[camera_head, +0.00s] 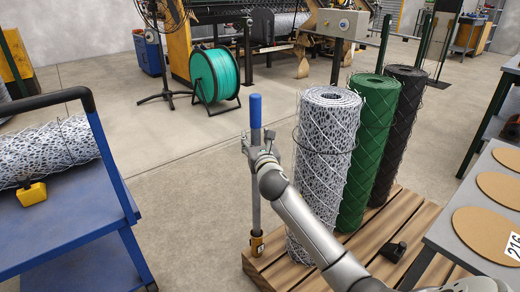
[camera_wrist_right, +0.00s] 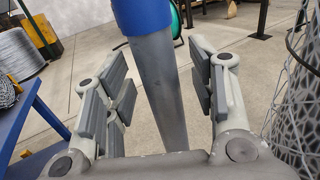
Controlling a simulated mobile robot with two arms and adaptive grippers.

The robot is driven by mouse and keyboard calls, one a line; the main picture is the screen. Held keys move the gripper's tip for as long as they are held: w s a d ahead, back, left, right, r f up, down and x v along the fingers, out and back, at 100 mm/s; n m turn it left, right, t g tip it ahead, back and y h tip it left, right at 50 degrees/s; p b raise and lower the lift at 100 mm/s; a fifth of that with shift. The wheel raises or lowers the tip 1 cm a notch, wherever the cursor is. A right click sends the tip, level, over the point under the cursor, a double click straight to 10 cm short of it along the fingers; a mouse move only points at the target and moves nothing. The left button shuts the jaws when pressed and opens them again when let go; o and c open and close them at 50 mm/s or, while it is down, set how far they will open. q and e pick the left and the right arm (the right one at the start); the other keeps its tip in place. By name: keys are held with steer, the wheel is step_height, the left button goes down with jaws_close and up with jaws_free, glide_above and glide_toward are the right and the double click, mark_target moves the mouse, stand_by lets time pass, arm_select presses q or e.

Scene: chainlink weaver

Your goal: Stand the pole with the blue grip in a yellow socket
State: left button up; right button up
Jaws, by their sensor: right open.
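The pole with the blue grip (camera_head: 255,110) stands upright, its grey shaft (camera_head: 256,215) running down to the yellow socket (camera_head: 257,246) at the left corner of the pallet. The lower end appears to sit in the socket. My right gripper (camera_head: 262,147) is open at the upper shaft, just below the blue grip. In the right wrist view the shaft (camera_wrist_right: 168,95) passes between the spread fingers (camera_wrist_right: 160,80), with gaps on both sides. My left gripper is not in view.
The wooden pallet (camera_head: 271,268) bears white (camera_head: 326,150), green (camera_head: 369,140) and black (camera_head: 398,130) mesh rolls close to my right arm. A blue cart (camera_head: 60,232) is at left, a grey table (camera_head: 465,235) at right. Floor between cart and pallet is clear.

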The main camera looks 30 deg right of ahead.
steer(key=v, duration=1.1)
steer(key=shift+r, duration=0.15)
steer(key=shift+s, duration=0.1)
